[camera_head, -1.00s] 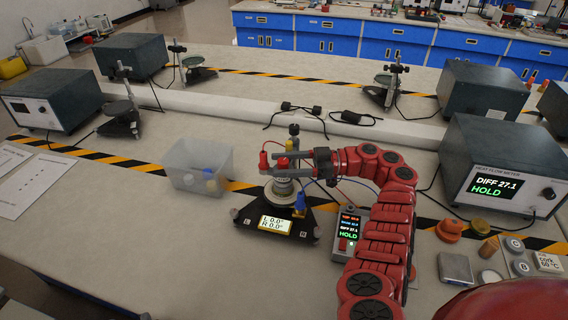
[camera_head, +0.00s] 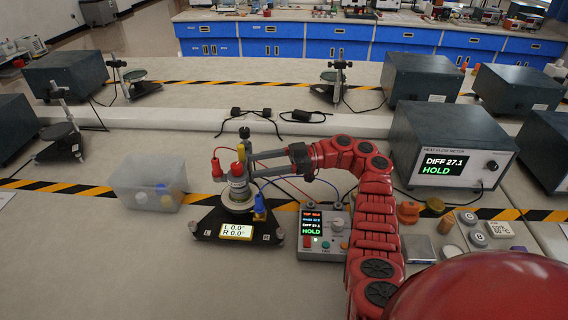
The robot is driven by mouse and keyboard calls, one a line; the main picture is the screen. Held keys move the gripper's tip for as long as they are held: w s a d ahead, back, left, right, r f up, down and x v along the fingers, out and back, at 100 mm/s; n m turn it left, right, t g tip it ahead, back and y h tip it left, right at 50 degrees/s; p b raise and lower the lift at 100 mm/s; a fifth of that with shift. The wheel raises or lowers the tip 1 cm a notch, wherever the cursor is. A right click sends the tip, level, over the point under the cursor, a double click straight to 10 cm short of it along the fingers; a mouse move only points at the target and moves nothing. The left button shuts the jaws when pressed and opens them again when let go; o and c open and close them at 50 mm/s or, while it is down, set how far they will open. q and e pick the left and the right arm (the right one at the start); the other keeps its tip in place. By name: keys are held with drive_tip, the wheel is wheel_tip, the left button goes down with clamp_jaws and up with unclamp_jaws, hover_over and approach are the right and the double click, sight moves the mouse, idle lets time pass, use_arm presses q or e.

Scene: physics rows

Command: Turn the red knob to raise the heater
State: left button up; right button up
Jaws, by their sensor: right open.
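The heater apparatus stands on a black triangular base (camera_head: 207,228) with a yellow-framed display reading L 0.0°, R 0.0°. A metal stack (camera_head: 238,191) rises from it, with a black-topped post behind. Two red parts show at its top: a red knob-like piece (camera_head: 237,170) on the stack and a red cap (camera_head: 216,168) to its left. I cannot tell for sure which is the task's knob. My right gripper (camera_head: 253,157) comes from the right, open and empty, its fingertips just right of the stack's top. Contact cannot be made out. My left gripper is not in view.
A clear bin (camera_head: 150,184) with small items stands left of the base. A controller box (camera_head: 322,242) reading HOLD stands right of it, with cables near my arm. The heat-flow meter (camera_head: 451,150) is further right. The bench in front is bare.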

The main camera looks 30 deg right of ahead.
drive_tip(key=b+v, duration=0.3)
drive_tip(key=v, duration=0.3)
idle(0.3)
drive_tip(key=shift+c, duration=0.4)
